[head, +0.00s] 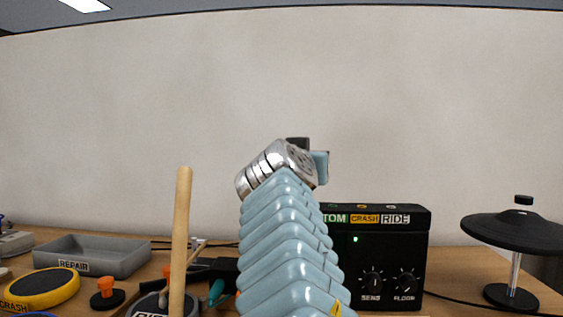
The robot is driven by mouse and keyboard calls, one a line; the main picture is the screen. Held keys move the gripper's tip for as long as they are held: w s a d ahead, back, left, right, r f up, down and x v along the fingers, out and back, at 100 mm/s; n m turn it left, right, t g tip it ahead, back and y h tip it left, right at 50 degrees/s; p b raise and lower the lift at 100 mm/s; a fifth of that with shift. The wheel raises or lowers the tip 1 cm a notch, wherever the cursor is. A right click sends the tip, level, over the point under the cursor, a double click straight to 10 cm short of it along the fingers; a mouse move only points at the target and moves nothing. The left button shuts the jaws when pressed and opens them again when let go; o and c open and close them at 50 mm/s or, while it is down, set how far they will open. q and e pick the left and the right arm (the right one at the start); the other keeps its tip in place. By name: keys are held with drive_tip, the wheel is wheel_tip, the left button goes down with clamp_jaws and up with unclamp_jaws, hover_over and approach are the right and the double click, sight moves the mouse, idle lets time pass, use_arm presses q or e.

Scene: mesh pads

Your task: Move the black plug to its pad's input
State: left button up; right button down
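A light blue ribbed arm of mine rises through the middle, apparently the right one. It ends in a chrome wrist and my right gripper (310,157), seen from behind as a dark block and a pale blue block against the wall. Its fingertips are not clear. My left gripper is not in view. A yellow-rimmed pad (42,288) labelled CRASH lies at the left. A dark pad (150,306) labelled RI… is cut by the lower edge and partly behind a wooden stick. I cannot make out the black plug or any pad's input.
A black box (390,250) with TOM, CRASH and RIDE labels and knobs stands behind my arm. A black cymbal on a stand (515,232) is at right. A grey REPAIR tray (95,255), an orange-topped piece (106,287) and an upright wooden stick (181,240) are at left.

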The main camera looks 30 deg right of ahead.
use_arm(q)
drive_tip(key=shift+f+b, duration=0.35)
drive_tip(key=shift+b, duration=0.05)
idle(1.3)
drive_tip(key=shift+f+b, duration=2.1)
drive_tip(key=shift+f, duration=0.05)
use_arm(e)
drive_tip(key=shift+f, duration=2.15)
drive_tip(key=c, duration=0.8)
unclamp_jaws()
drive_tip(key=shift+r, duration=0.1)
drive_tip(key=shift+c, duration=0.2)
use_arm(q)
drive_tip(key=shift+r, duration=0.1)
